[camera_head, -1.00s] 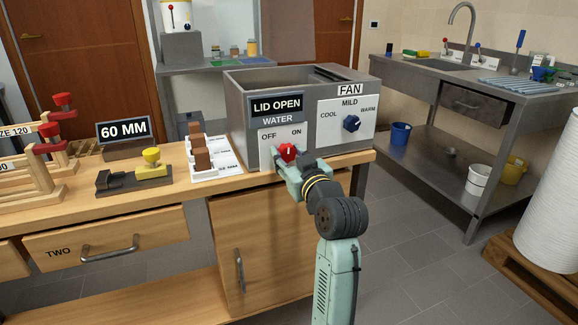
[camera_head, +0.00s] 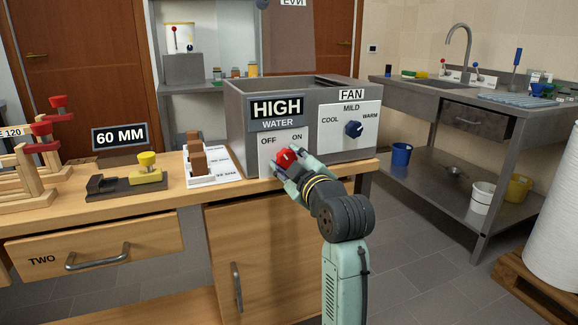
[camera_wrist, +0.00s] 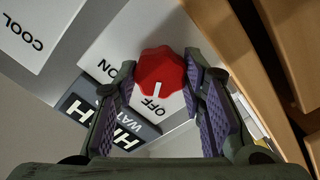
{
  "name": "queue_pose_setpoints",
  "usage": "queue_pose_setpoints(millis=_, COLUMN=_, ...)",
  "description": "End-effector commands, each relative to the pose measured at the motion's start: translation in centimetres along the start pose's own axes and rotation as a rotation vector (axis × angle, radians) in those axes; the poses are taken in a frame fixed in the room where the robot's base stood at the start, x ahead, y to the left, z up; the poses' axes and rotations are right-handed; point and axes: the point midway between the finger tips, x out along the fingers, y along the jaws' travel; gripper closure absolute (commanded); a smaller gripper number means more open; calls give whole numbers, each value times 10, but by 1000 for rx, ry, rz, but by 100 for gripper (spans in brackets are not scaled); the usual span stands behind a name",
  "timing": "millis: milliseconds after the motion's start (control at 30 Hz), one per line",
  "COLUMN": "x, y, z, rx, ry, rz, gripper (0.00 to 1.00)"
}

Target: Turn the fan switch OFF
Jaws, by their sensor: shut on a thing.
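The grey tank (camera_head: 240,130) stands on the bench. Its left panel (camera_head: 268,160) has a red knob (camera_head: 287,157) under OFF and ON, below the word WATER. My gripper (camera_head: 284,166) is shut on the red knob. In the wrist view, the red knob (camera_wrist: 160,72) sits between my gripper's pads (camera_wrist: 163,90), and its white mark points toward OFF. The right panel (camera_head: 340,145) is labelled FAN. It has a blue knob (camera_head: 354,129) among COOL, MILD and WARM, clear of my gripper. A sign (camera_head: 276,107) above WATER reads HIGH.
Left of the tank on the bench (camera_head: 100,222) are a white rack (camera_head: 205,178) with brown blocks, a yellow-topped device (camera_head: 148,170) and a 60 MM sign (camera_head: 120,136). A steel sink table (camera_head: 440,100) stands at right. The floor between is clear.

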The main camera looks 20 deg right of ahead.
Motion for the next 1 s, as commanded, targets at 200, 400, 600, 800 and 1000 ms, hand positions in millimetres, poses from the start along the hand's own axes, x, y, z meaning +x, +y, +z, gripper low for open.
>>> queue_pose_setpoints(millis=200, x=0, y=0, z=0, rx=-22, ry=-1, rz=-2, gripper=91)
queue_pose_setpoints(millis=400, x=0, y=0, z=0, rx=-23, ry=-1, rz=-2, gripper=91)
queue_pose_setpoints(millis=600, x=0, y=0, z=0, rx=-23, ry=-1, rz=-1, gripper=58)
queue_pose_setpoints(millis=800, x=0, y=0, z=0, rx=-22, ry=-1, rz=-1, gripper=45)
queue_pose_setpoints(millis=1000, x=0, y=0, z=0, rx=-22, ry=0, rz=0, gripper=43)
